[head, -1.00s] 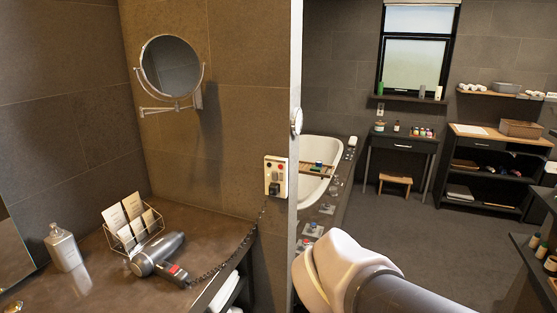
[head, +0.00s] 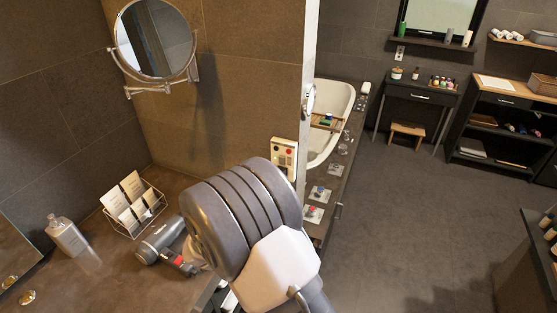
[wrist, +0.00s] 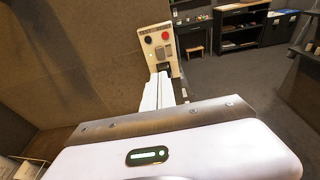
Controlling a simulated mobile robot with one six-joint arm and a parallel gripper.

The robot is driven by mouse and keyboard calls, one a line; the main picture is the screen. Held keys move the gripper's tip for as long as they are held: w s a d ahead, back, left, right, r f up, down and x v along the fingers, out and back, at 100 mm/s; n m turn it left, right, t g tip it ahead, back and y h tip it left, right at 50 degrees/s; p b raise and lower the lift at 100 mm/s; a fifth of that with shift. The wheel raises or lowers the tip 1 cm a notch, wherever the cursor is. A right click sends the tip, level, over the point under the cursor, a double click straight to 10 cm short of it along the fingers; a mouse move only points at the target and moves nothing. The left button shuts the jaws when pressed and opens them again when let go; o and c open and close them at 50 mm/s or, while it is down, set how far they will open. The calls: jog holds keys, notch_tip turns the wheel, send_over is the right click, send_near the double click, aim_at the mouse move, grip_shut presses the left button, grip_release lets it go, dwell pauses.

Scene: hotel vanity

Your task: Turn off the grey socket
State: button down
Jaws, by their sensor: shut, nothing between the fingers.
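A cream wall panel (head: 284,152) is mounted near the right end of the brown tiled wall. Its lower part is hidden by my arm in the head view. In the wrist view the panel (wrist: 151,42) shows a red round button (wrist: 165,36), a dark round button (wrist: 148,40), a grey inset (wrist: 160,52) and a dark shape below. My gripper (wrist: 163,77) is shut and empty. Its pale fingers point at the panel's lower part and overlap it in the picture; I cannot tell whether they touch. My arm hides most of the gripper in the head view.
A hair dryer (head: 161,240) lies on the brown counter (head: 100,284), beside a wire card rack (head: 137,213) and a bottle (head: 68,236). A round mirror (head: 155,39) juts from the wall. Open floor (head: 400,220) lies to the right.

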aim_at(281, 160)
jog(key=x, duration=0.8)
jog(key=r+x, duration=0.1)
jog(key=x, duration=0.4)
jog(key=shift+w+d+b, duration=0.1)
jog(key=shift+d+b, duration=0.05)
jog(key=shift+b, duration=0.2)
jog(key=shift+w+d, duration=0.15)
jog(key=shift+w, duration=0.3)
